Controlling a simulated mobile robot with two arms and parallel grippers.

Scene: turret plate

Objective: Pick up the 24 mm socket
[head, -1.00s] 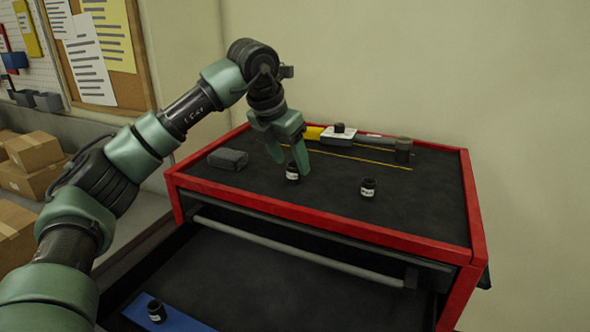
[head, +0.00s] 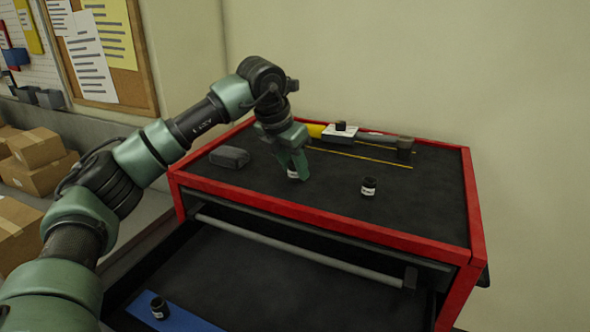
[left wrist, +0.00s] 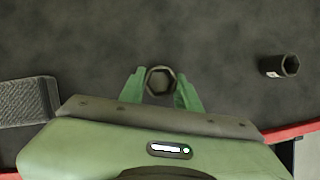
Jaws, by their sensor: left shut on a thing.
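A dark socket with a white label (head: 292,175) stands upright on the black top of the cart, mostly hidden by my left gripper (head: 298,172). In the left wrist view, the round open end of that socket (left wrist: 160,80) sits between the two green fingers of my left gripper (left wrist: 160,92), which are shut on it. A second labelled dark socket (head: 368,187) stands to the right, apart from the gripper; it also shows in the left wrist view (left wrist: 280,66). The size marks are too small to read. My right gripper is not in view.
The cart top has a raised red rim (head: 330,223). A grey block (head: 229,157) lies left of the gripper. Another socket (head: 159,308) stands on a blue strip (head: 185,322) below.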

